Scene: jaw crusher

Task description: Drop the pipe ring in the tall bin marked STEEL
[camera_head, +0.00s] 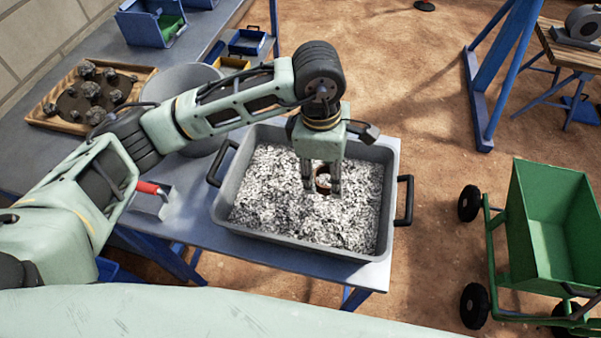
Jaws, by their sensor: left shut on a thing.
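My left gripper (320,187) points down at the grey tray (236,168) on the table. It is shut on a small brown ring, the pipe ring (323,179), which shows between its fingers. The ring is at or just above the grey-white shreds that fill the tray; I cannot tell whether it touches them. The fingers hide part of the ring. I see no tall bin with a readable STEEL mark. My right gripper is not in view.
A round grey tub (188,82) stands behind my left arm, near a wooden tray of rocks (75,88). A red-handled scoop (152,198) lies left of the grey tray. A green cart (550,225) stands on the floor at right. Blue bins (150,22) stand at the back.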

